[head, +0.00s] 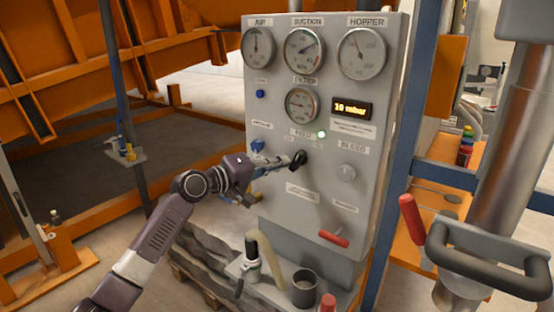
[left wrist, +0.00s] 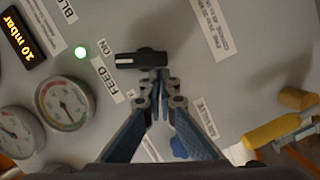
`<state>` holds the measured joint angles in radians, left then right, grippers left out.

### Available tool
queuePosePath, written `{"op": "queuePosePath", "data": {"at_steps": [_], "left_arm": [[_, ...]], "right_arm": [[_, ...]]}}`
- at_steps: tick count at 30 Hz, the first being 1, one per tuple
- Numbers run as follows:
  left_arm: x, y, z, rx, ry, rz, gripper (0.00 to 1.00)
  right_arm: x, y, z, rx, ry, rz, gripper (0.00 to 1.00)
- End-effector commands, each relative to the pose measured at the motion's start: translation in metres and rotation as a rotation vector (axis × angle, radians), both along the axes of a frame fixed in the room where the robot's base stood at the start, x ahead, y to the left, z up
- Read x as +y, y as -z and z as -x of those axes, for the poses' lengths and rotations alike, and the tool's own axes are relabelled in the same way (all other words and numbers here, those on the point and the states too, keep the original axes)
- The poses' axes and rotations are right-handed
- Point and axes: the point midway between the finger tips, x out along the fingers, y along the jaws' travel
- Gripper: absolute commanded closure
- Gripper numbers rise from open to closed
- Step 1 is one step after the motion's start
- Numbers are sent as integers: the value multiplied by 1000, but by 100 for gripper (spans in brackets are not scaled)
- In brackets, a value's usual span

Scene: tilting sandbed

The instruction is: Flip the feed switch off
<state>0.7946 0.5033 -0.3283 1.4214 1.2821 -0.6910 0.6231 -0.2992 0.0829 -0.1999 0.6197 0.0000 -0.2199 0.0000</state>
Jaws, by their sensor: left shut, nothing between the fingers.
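The feed switch (head: 299,158) is a black lever on the grey control panel (head: 282,210), below the FEED label. In the left wrist view the black lever (left wrist: 140,59) lies sideways, its white-marked end towards the side of the FEED and ON labels. The green lamp (head: 321,134) above it is lit; it also shows in the left wrist view (left wrist: 81,52). My left gripper (head: 287,164) is shut and empty, its tips right at the switch. In the left wrist view the tips (left wrist: 160,76) overlap the lever's lower edge; contact is unclear. My right gripper is out of view.
Several gauges (head: 304,50) and a lit display (head: 352,109) sit higher on the panel. A grey knob (head: 346,173) is right of the switch, and a blue valve handle (head: 258,146) is left of it. A red lever (head: 334,239) sticks out below. A thick pipe (head: 515,130) stands at right.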

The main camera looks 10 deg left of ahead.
Motion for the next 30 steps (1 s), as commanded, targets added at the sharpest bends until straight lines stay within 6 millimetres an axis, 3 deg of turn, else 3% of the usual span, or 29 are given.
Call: {"op": "queuePosePath", "data": {"at_steps": [30], "left_arm": [[-1, 5, 0, 54, 0, 131, 100]], "right_arm": [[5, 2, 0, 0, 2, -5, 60]]}}
